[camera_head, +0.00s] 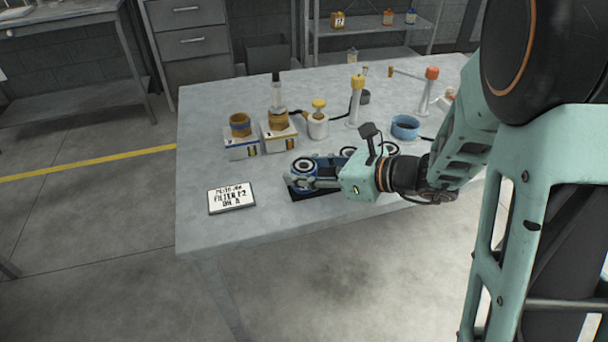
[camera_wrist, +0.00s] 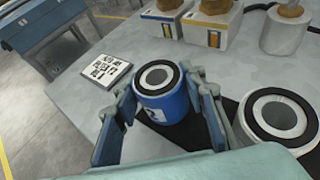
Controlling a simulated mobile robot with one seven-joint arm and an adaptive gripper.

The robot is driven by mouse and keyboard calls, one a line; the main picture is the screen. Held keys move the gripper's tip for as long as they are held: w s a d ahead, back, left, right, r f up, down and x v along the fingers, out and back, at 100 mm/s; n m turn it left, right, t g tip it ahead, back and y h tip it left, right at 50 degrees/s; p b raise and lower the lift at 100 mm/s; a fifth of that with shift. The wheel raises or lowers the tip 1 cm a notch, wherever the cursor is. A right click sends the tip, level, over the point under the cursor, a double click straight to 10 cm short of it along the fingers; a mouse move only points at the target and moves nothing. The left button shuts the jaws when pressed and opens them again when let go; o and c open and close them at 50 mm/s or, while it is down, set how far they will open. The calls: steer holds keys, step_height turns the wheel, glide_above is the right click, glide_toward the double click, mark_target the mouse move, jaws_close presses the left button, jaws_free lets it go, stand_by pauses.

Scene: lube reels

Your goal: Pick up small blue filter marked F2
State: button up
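A small blue filter (camera_wrist: 165,100) with a black ring and grey centre on top stands upright between the fingers of my gripper (camera_wrist: 160,92). A partly hidden white mark shows on its side; I cannot read it fully. One finger is on each side, close against the filter; whether they press on it is unclear. In the head view the filter (camera_head: 302,166) is at the left end of the black tray (camera_head: 306,195), with my gripper (camera_head: 306,178) reaching in from the right. The filter appears to rest on the tray.
A second, grey-sided filter (camera_wrist: 277,120) stands close to the right finger. A sign (camera_head: 231,197) reading "FILTER F2" lies to the left.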

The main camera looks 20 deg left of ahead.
steer(key=c, duration=0.7)
steer(key=shift+r, duration=0.1)
